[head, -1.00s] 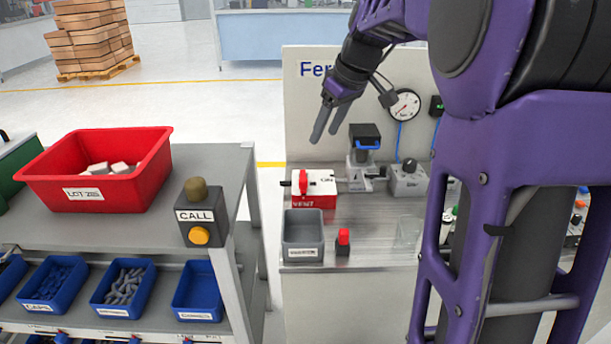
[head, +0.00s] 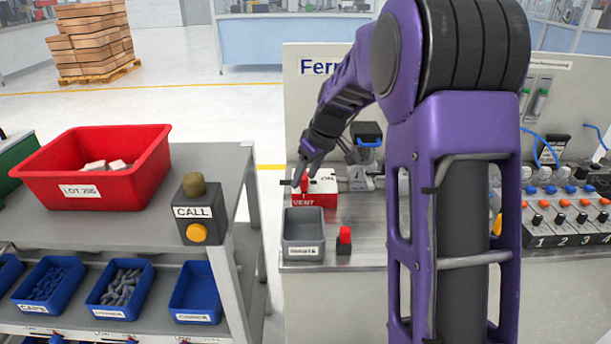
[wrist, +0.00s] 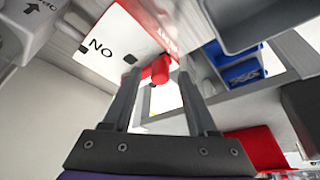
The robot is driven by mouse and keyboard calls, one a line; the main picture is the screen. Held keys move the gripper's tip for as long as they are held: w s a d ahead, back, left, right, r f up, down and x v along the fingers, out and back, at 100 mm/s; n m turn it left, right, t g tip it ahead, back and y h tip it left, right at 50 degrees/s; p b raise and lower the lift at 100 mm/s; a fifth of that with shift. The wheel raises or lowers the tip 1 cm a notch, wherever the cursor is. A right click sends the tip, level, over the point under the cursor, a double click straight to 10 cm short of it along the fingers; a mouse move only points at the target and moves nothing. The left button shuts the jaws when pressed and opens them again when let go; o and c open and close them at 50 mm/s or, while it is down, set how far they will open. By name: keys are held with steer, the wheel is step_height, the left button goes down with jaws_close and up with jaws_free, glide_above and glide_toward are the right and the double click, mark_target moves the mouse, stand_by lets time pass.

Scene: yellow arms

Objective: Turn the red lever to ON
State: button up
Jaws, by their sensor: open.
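The red lever (wrist: 157,72) is on a white-topped box (head: 322,183) with a red front marked VENT. ON is printed on the top, to the right of the lever in the head view; it appears upside down in the wrist view. My gripper (head: 304,178) is over the box's left part and partly hides the lever. In the wrist view my gripper (wrist: 158,80) is open, with the lever's red end between or just beyond its fingertips. Whether the fingers touch it is unclear.
A grey bin (head: 303,226) and a small dark block with a red top (head: 345,236) stand in front of the box. A dark-headed device (head: 367,140) stands behind. A shelf with a red crate (head: 150,150) is on the left.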

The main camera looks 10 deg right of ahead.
steer(key=shift+c, duration=0.2)
jaws_close()
stand_by(1.3)
